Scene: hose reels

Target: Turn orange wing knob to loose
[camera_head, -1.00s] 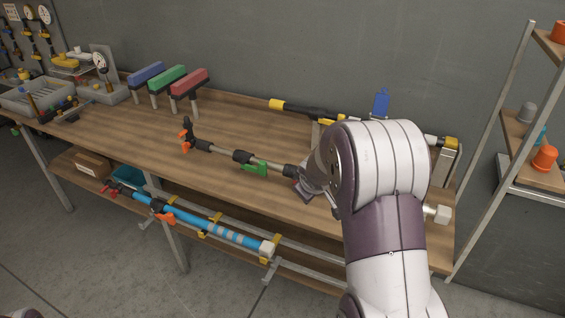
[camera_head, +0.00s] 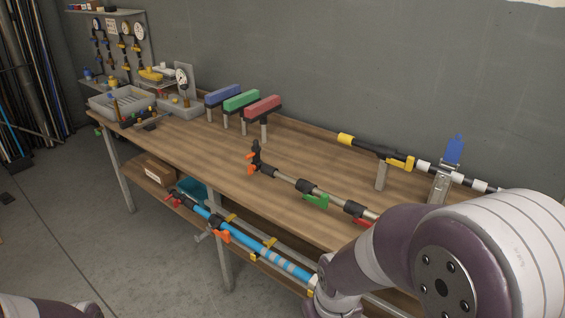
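An orange wing-shaped part (camera_head: 252,156) sits at the left end of a black and grey pole (camera_head: 285,178) lying along the workbench. The pole also carries a green lever (camera_head: 316,201) and a red one (camera_head: 362,222). A second orange lever (camera_head: 222,236) is on the blue pole (camera_head: 245,246) on the rack below the bench front. I cannot tell which orange part is the knob named. My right arm fills the lower right and hides the right part of the bench; its gripper does not show. Only a bit of my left arm shows at the bottom left.
Blue, green and red padded stands (camera_head: 239,100) stand at the back of the workbench (camera_head: 190,137). Grey trays (camera_head: 122,104) and gauges are at its left. A yellow-ended pole (camera_head: 366,145) runs along the back right.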

